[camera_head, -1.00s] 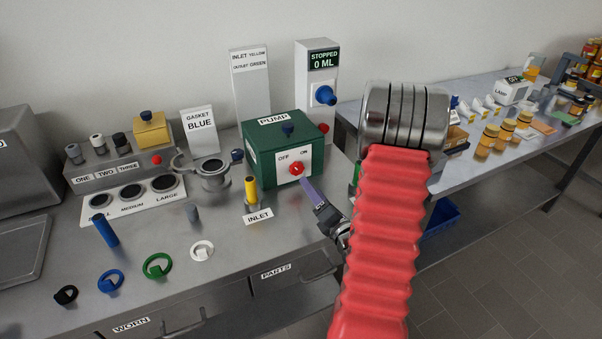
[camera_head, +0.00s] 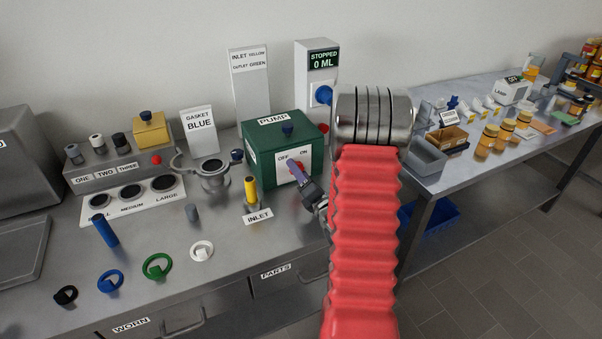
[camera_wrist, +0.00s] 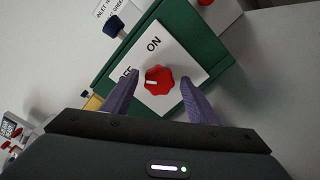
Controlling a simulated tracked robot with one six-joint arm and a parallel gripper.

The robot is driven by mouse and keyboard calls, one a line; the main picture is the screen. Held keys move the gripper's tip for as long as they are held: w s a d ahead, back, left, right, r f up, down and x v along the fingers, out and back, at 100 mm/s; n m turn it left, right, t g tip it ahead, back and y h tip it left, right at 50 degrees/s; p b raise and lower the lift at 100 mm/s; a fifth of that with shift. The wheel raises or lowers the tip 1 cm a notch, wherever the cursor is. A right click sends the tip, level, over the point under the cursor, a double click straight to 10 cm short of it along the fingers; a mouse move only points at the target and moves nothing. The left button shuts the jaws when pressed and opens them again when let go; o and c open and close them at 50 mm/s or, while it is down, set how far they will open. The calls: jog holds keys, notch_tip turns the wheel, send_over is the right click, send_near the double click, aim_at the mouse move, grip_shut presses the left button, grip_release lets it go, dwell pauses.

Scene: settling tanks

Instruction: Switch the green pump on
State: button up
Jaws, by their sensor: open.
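The green pump (camera_head: 262,163) is a green box labelled PUMP on the steel bench. Its white front plate reads OFF and ON and bears a red knob. In the wrist view the red knob (camera_wrist: 159,80) has a white mark pointing towards the OFF side. My gripper (camera_head: 293,168) is right in front of the plate; its purple fingers hide most of the knob in the head view. In the wrist view my gripper (camera_wrist: 162,100) is open, with one finger on each side of the knob. I cannot tell whether they touch it. The display (camera_head: 323,60) reads STOPPED 0 ML.
A yellow-topped INLET pipe (camera_head: 251,190) stands just left of the gripper. A metal clamp fitting (camera_head: 214,176) is further left. Several coloured rings lie on the front of the bench. The side table (camera_head: 425,182) with bins and jars is at the right.

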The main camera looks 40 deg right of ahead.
jog(key=c, duration=1)
jog(key=shift+s+d, duration=0.15)
jog(key=shift+d, duration=0.05)
jog(key=shift+c, duration=0.2)
jog(key=shift+a, duration=0.1)
jog(key=shift+m, duration=0.4)
jog(key=m, duration=0.5)
jog(key=shift+a+f+m, duration=0.1)
jog(key=shift+f+m, duration=0.1)
jog(key=shift+m, duration=0.2)
jog(key=m, duration=0.3)
jog(key=shift+m, duration=0.3)
jog(key=shift+f+m, duration=0.1)
jog(key=shift+m, duration=1.9)
jog(key=shift+a, duration=0.1)
